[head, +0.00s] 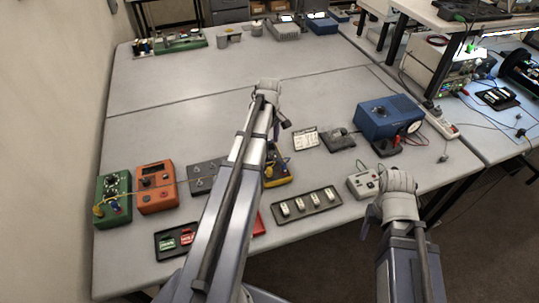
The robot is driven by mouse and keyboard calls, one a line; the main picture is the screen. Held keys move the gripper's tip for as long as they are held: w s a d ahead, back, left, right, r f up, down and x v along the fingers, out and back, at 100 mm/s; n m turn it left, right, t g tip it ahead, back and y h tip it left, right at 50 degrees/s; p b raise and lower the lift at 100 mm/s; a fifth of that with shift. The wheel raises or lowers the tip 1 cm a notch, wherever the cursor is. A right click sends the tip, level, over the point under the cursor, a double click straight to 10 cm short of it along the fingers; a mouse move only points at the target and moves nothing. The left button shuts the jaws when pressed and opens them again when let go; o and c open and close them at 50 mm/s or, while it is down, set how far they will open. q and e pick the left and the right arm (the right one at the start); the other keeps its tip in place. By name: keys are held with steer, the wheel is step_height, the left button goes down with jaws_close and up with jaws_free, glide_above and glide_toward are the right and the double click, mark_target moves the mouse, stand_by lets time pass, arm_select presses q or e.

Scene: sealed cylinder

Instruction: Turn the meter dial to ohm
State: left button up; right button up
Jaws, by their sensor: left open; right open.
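An orange box-shaped instrument (144,202) with a dark display and small knobs lies near the front left of the table. It looks like the meter, but its dial markings are too small to read. My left gripper (268,90) is open over the middle of the table, beyond the orange box and to its right, apart from it. My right gripper (398,181) is open near the table's right front edge, beside a small pale box with cables (361,184). The fingertips of both are hard to make out.
A green box (114,209) stands left of the orange one. A grey panel (203,177) and a yellow-and-black device (279,178) are partly behind my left arm. A dark tray (326,201) and a blue box (384,120) are further right. The table's back half is largely clear.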

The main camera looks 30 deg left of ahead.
mark_target(270, 156)
arm_select(q)
step_height(270, 156, down, 7)
steer(key=b, duration=0.6)
steer(key=shift+f+b, duration=0.15)
steer(key=shift+b, duration=0.25)
jaws_close()
